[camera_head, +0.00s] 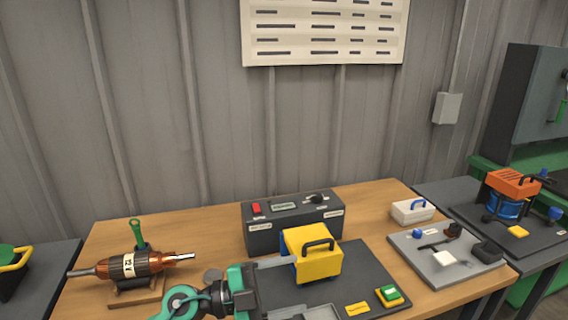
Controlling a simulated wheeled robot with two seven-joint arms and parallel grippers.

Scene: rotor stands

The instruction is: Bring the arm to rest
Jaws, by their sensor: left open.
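My left gripper (290,287) comes in from the bottom, with a teal and black wrist and pale grey fingers. It is open. One finger reaches the left side of a yellow and blue block with a black handle (318,262); I cannot tell whether they touch. The lower finger is partly cut off by the bottom edge. The block stands upright on a dark mat (365,270). A rotor with copper windings (140,264) lies on a wooden stand (137,292) to the left, apart from the gripper. My right gripper is not in view.
A dark instrument box (290,225) stands behind the block. A green-topped piece (389,295) and a yellow tag lie at front right. A white case (412,211) and a grey tray (440,262) sit on the right. Bare wooden table (205,232) lies between rotor and box.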

